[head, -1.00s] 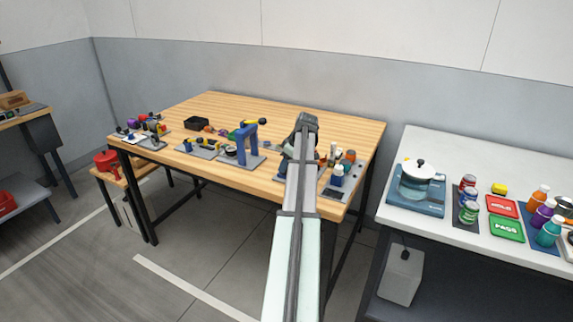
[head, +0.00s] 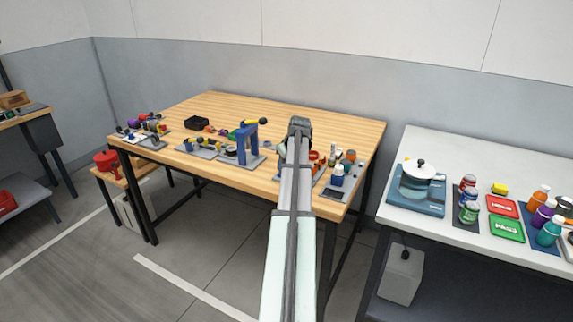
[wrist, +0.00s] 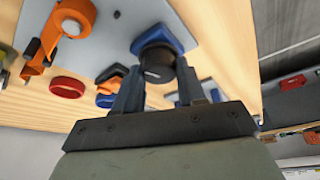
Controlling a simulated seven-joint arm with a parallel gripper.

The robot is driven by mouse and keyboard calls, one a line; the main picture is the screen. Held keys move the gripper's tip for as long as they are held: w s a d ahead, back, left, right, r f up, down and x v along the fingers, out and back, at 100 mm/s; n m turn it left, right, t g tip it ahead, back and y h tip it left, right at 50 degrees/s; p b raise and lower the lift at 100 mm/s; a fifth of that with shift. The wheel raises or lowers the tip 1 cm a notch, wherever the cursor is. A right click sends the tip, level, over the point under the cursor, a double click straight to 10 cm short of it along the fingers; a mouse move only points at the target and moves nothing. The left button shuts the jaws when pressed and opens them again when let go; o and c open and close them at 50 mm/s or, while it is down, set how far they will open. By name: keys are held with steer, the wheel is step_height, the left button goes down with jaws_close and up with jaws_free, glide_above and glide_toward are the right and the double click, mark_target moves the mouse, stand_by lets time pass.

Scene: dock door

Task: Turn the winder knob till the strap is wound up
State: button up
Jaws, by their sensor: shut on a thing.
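In the wrist view my gripper (wrist: 157,88) is shut on a dark round knob (wrist: 157,62) with a pale line on its face. One finger stands on each side of the knob. A blue part (wrist: 162,38) shows just behind the knob, on a grey plate (wrist: 112,30). I cannot make out a strap in either view. In the head view my arm and gripper cover the knob.
The back of the wooden table (head: 230,103) is clear.

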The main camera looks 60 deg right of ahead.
steer(key=m+g+h, duration=0.1)
steer(key=m, duration=0.3)
steer(key=shift+w+a+m, duration=0.1)
steer(key=shift+a+m, duration=0.05)
steer(key=shift+m, duration=0.25)
steer(key=m+g, duration=0.1)
steer(key=m, duration=0.1)
steer(key=m+h, duration=0.1)
steer(key=m, duration=0.1)
steer(key=shift+w+m+g, duration=0.1)
steer(key=shift+m+g, duration=0.2)
steer(key=shift+g, duration=0.1)
steer(key=o, duration=1)
steer(key=shift+o, duration=0.2)
steer(key=shift+r, duration=0.1)
steer(key=v, duration=1.3)
steer(key=shift+a+r, duration=0.2)
steer(key=shift+a, duration=0.05)
